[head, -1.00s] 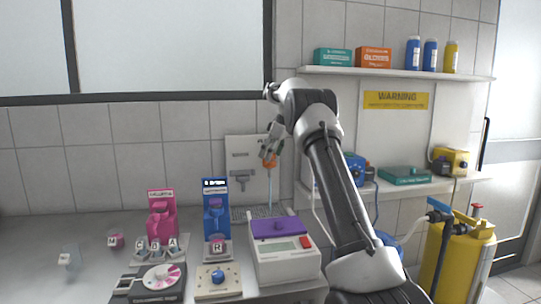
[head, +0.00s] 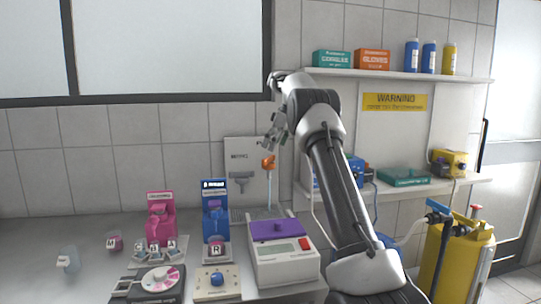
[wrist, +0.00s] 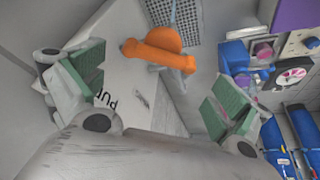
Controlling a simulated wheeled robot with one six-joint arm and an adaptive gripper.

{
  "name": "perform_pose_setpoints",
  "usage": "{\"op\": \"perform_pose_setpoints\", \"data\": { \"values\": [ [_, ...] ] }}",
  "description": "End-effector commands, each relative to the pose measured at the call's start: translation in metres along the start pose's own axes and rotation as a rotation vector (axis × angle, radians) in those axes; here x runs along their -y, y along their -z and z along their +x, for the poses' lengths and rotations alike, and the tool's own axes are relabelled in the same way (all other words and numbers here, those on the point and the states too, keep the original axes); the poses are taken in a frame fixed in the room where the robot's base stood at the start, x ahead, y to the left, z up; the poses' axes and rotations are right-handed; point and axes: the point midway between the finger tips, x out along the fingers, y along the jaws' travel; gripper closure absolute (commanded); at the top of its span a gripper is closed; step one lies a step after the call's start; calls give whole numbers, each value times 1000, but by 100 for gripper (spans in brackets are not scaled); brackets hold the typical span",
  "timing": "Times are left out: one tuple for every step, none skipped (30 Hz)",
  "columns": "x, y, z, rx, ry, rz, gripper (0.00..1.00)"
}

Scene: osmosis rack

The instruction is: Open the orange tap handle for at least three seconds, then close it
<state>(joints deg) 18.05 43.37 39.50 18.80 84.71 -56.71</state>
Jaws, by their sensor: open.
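The orange tap handle (head: 268,162) sits at the back, in front of a pale wall panel (head: 239,180). A thin light-blue vertical line shows below it; I cannot tell whether it is water or a pipe. My gripper (head: 270,138) is just above the handle and apart from it. In the wrist view the orange handle (wrist: 160,52) has a round knob and a bar reaching left and right. My gripper (wrist: 155,95) is open and empty there, with green finger pads either side, and the handle lies beyond the fingertips.
Blue (head: 215,222) and pink (head: 159,220) stands and a dark dial device (head: 157,281) are to the left. A shelf (head: 400,74) with boxes and bottles is at upper right. The bench's left side has free room.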

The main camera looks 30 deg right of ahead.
Motion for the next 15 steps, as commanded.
{"op": "perform_pose_setpoints", "data": {
  "values": [
    [-1,0,-12,-1,-3,0,0],
    [-1,0,-19,-2,-3,0,0],
    [-1,0,-28,-2,-3,0,0],
    [-1,0,-34,-1,-2,0,0],
    [0,0,-40,-1,-2,0,0],
    [-1,0,-46,-1,-2,0,0],
    [-1,0,-50,-1,-1,0,0],
    [-1,0,-54,-1,-1,1,0],
    [-1,0,-59,0,-1,0,0],
    [-1,0,-61,0,0,1,0],
    [-1,0,-64,0,0,0,0],
    [0,-1,-66,1,1,1,0],
    [0,-1,-67,1,1,1,0],
    [0,-1,-68,1,1,1,0],
    [0,-1,-69,1,1,1,0]
  ]
}}
